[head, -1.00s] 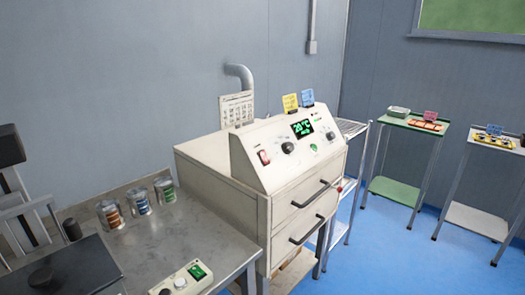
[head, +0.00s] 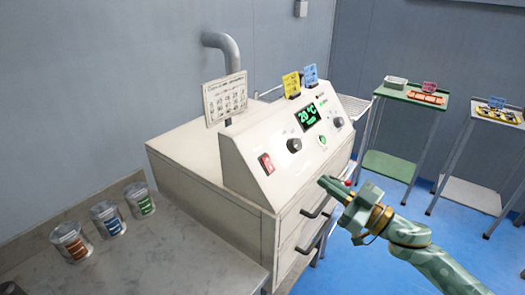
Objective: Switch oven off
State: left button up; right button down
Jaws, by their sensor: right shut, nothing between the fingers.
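The oven (head: 194,158) is a cream cabinet with a sloped control panel. The panel carries a red rocker switch (head: 266,163) at its left end, a black knob (head: 294,145), a green display (head: 308,116) reading 20 °C, a small green button or lamp (head: 323,139) and another knob (head: 338,122). My right gripper (head: 326,183) is shut and empty. It is in front of the oven's lower panel edge, to the right of the red switch and apart from it. My left gripper is out of view.
A metal table (head: 165,235) with several cans, one of them orange-striped (head: 72,241), stands left of the oven. Yellow (head: 291,84) and blue (head: 310,75) cards stand on the oven top. A green-topped stand (head: 411,92) and a white-topped stand (head: 492,113) are at the right. Blue floor is open between.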

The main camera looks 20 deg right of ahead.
aim_at(268, 164)
jog(key=shift+m+y, duration=0.5)
jog(key=shift+m, duration=0.1)
jog(key=x, duration=0.4)
jog(key=a+f+b+x, duration=0.1)
jog(key=x, duration=0.3)
jog(key=f+b+x, duration=0.1)
jog(key=x, duration=0.2)
jog(key=shift+w+a+r, duration=0.1)
jog(key=shift+w+a, duration=0.05)
jog(key=shift+a, duration=0.3)
jog(key=shift+w+a+b, duration=0.35)
jog(key=shift+w, duration=0.1)
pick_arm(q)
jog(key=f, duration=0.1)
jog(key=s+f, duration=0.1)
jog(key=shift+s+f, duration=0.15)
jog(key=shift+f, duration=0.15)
